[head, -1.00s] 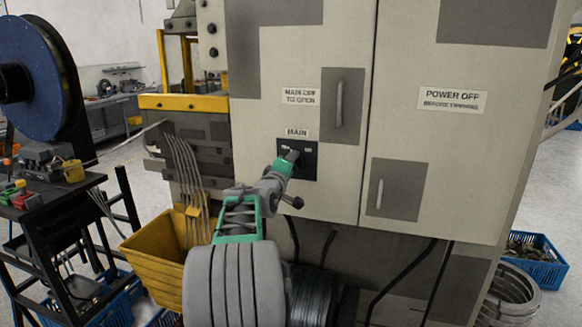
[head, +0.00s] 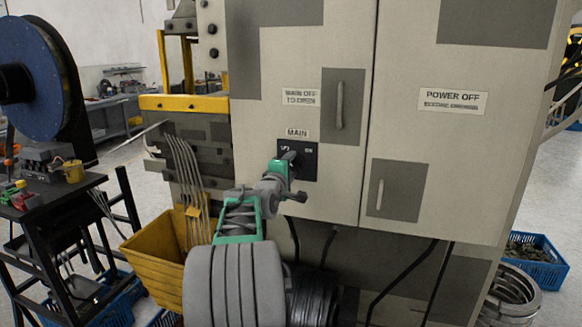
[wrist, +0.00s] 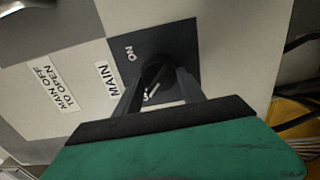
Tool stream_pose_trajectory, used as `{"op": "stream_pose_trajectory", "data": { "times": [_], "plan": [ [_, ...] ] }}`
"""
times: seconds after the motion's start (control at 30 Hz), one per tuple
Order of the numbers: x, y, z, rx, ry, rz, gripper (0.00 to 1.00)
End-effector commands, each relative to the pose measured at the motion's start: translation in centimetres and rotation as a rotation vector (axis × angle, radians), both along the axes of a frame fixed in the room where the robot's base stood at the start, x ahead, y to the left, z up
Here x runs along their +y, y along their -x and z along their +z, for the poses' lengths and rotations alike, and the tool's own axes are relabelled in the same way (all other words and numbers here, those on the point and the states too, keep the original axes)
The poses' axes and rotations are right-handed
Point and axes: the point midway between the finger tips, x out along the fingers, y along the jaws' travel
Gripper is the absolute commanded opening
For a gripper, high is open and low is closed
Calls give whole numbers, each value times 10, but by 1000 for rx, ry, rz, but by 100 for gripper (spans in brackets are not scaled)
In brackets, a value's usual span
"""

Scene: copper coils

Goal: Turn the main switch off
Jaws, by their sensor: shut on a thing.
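The main switch is a dark knob on a black square plate (head: 310,165), under the "MAIN" label on the pale cabinet. The plate reads "ON" at right and a partly covered word at left. In the wrist view the plate (wrist: 183,42) shows "ON" at the top, and the knob (wrist: 158,70) sits between my two dark fingers. My gripper (head: 289,157) is shut on the knob; it also shows in the wrist view (wrist: 158,88). The fingers hide much of the knob, so its exact angle is unclear.
A door handle (head: 339,105) stands out above right of the switch, and another (head: 380,193) at lower right. A yellow bin (head: 155,260) is at lower left. Black cables (head: 400,280) hang below the cabinet. A black bench (head: 50,205) stands at far left.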

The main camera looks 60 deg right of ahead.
Motion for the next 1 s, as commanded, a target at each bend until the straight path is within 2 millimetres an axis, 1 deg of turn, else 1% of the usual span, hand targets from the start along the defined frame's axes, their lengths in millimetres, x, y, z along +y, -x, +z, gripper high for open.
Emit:
{"op": "stream_pose_trajectory", "data": {
  "times": [0.07,0.1,0.3,0.53,0.63,0.77,0.9,1.0],
  "plan": [
    [0,0,0,1,1,1,7],
    [0,0,0,1,1,0,50],
    [0,0,0,0,0,0,67],
    [0,0,0,-1,0,0,68],
    [6,1,-1,-1,0,0,68],
    [28,4,-2,-2,1,3,68],
    [58,8,-1,-1,2,3,68],
    [72,10,-1,-1,2,2,68]
  ]
}}
